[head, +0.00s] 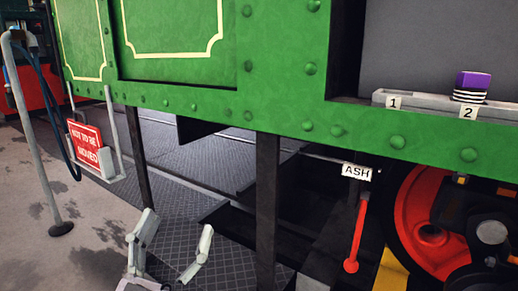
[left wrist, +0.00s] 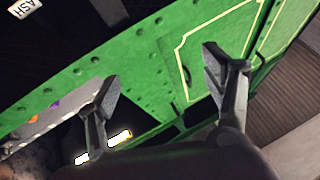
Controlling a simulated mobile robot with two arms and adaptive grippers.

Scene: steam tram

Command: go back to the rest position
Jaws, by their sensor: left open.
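My left gripper (head: 170,248) is at the bottom of the head view, low in front of the tram's dark lower frame. Its two grey fingers stand apart with nothing between them. In the left wrist view the open fingers (left wrist: 165,85) show against the green tram side (left wrist: 135,75), with no object between them. My right gripper is in neither view.
The green tram side (head: 283,100) fills the top. A tray marked 1 and 2 (head: 425,107) holds a purple-topped, striped piece (head: 472,86). A red lever (head: 355,235) hangs under the ASH label (head: 356,172). A red sign (head: 85,142) and grey post (head: 35,135) stand left.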

